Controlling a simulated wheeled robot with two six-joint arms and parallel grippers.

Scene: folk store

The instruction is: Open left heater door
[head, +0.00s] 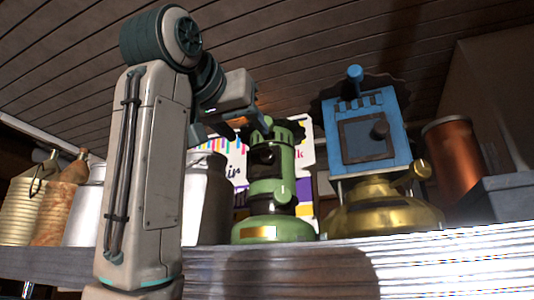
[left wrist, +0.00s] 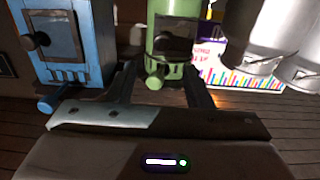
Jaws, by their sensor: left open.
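The left heater (head: 266,190) is green, with a dark door (head: 263,155) on its upper front; the door looks closed. It also shows upside down in the left wrist view, with its dark door (left wrist: 173,42) facing me. My left gripper (head: 243,122) is raised close to the top of this heater. Its jaws (left wrist: 160,76) are open and empty, spread on either side of the heater's top part in the left wrist view. I cannot tell whether a finger touches it. My right gripper is in neither view.
A blue heater (head: 370,115) on a brass base (head: 385,208) stands right of the green one. A grey metal can (head: 207,195) stands left, a copper cylinder (head: 453,158) far right. All stand on a wooden shelf (head: 440,262) below a slatted ceiling (head: 290,30).

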